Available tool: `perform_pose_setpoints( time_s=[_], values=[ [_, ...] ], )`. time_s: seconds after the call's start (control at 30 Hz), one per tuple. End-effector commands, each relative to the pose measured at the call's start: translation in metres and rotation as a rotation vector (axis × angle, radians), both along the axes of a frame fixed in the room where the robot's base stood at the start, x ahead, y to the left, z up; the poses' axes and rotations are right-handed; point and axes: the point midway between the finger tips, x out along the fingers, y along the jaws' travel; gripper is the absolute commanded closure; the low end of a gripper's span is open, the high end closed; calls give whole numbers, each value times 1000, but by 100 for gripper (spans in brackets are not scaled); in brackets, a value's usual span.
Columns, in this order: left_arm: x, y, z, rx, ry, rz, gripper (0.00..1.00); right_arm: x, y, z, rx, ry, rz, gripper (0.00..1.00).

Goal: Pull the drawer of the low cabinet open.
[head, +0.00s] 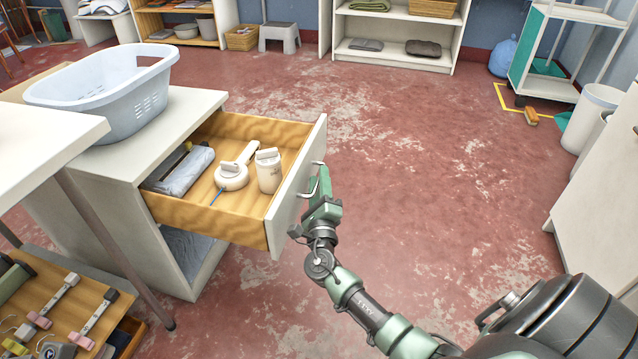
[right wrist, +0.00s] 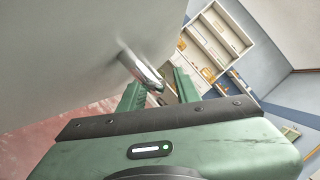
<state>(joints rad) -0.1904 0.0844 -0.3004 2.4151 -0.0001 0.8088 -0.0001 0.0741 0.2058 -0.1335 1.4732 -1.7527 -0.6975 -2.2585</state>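The drawer (head: 296,196) of the low white cabinet (head: 112,190) stands pulled out well to the right, its wooden inside showing. In it lie a folded grey cloth (head: 186,171), a white round-headed device with a handle (head: 232,176) and a cream container (head: 268,172). My right gripper (head: 323,182) is at the outer side of the drawer front, by the metal handle (head: 314,166). In the right wrist view the handle (right wrist: 138,68) reaches between the fingers (right wrist: 158,90), which stand apart with a gap beside it. My left gripper is not in view.
A pale laundry basket (head: 105,95) stands on the cabinet top. A white table (head: 40,140) and a low wooden rack of tools (head: 62,310) are at the left. The red floor (head: 430,170) right of the drawer is clear.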

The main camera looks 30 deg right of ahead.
Motion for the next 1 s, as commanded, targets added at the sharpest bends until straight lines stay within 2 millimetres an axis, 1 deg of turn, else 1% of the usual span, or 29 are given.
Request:
perform_pose_setpoints(
  time_s=[0.23,0.33,0.37,1.0],
  values=[
    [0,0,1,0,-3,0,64,1,-1,0,0,1,1,68],
    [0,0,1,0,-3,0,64,1,-1,0,0,1,1,95],
    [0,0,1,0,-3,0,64,1,0,0,0,1,1,100],
    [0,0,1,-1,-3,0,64,0,0,0,1,2,1,100]
  ],
)
